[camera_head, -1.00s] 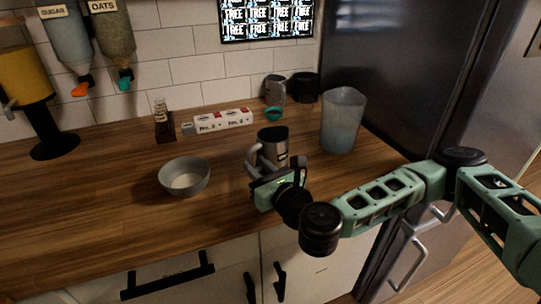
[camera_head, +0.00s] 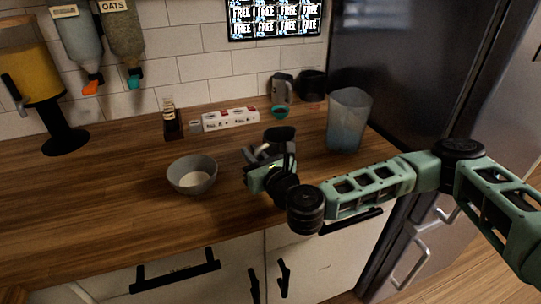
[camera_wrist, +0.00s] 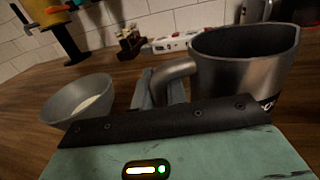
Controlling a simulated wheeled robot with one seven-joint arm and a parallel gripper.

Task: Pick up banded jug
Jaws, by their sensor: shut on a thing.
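The banded jug is a grey metal jug with a dark inside and a dark band with lettering low on its side. It fills the upper right of the wrist view (camera_wrist: 235,75). In the head view, its dark open top (camera_head: 279,134) shows behind my gripper, which hides most of its body. My gripper (camera_head: 260,156) is shut on the jug's handle, left of the body, as the wrist view (camera_wrist: 158,88) shows. The jug's base is hidden, so I cannot tell whether it touches the counter.
A grey bowl (camera_head: 192,175) stands left of my gripper. A translucent pitcher (camera_head: 347,122) stands to the right. The counter's front left is clear.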

